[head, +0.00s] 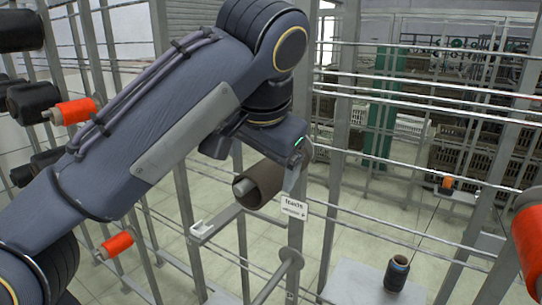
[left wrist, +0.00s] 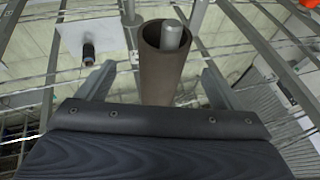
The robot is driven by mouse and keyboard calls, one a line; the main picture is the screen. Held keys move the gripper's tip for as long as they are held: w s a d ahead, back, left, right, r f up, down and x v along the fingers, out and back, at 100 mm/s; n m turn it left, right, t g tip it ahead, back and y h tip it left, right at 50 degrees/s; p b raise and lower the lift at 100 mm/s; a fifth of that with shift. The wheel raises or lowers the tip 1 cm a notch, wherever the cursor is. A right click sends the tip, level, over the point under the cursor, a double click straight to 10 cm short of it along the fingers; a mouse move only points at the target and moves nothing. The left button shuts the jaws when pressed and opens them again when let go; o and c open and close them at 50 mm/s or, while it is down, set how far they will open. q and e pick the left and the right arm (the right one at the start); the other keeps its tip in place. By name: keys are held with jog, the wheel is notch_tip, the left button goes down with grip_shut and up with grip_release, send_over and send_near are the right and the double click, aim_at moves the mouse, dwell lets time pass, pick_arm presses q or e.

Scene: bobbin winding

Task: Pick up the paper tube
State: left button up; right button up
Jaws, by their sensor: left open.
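The brown paper tube (head: 264,184) sits around a grey metal peg (head: 240,188) on the rack, with the peg's end showing in its mouth. My left gripper (head: 258,148) is just above the tube, coming from the upper left; its fingers are mostly hidden in the head view. In the left wrist view the tube (left wrist: 157,68) lies between the two spread fingers of the left gripper (left wrist: 158,80), with gaps showing on both sides. The gripper is open and holds nothing. The right gripper is not in view.
A white label (head: 293,208) is on the rack post beside the tube. Orange bobbins (head: 75,111) and black bobbins are on pegs at the left. A dark bobbin (head: 396,273) stands on a pale surface at lower right. Thin horizontal rods cross the rack.

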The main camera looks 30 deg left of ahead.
aim_at(261, 172)
pick_arm(q)
jog(key=shift+w+a+f, duration=0.5)
jog(key=shift+w+f, duration=0.35)
jog(key=shift+f, duration=0.3)
jog(key=x, duration=0.5)
jog(key=shift+w+r, duration=0.1)
jog(key=shift+w, duration=0.05)
jog(key=c, duration=1.1)
